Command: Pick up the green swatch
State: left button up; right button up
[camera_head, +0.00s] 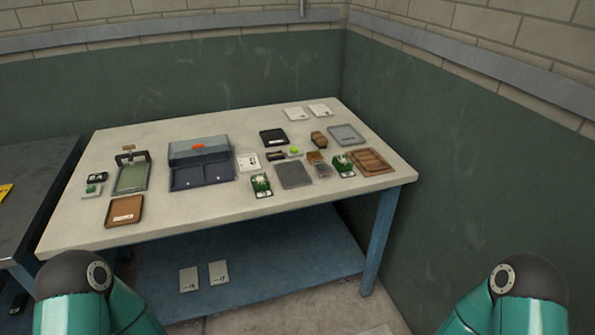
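Several small green pieces lie on the light table (225,213), and I cannot tell which one is the green swatch. A similar green piece (344,163) is further right, beside a brown tray. A flat green panel (131,178) lies in a framed stand left of the case. A small pale item with green on it (92,190) is near the left edge. Only my teal arm links show at the bottom corners; neither gripper is in view.
The blue-grey case (201,165) stands mid-table. A brown tray (124,210) lies front left, another brown tray (371,161) right, and grey trays (294,175) (346,134) nearby. A dark bench (35,200) adjoins on the left. Walls stand behind and right. The table's front strip is mostly clear.

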aim_at(260, 181)
jog(key=u, duration=0.2)
jog(key=i, duration=1.1)
jog(key=u, duration=0.8)
jog(key=k, duration=0.85)
jog(key=u, duration=0.1)
jog(key=i, duration=1.1)
jog(key=z, duration=0.1)
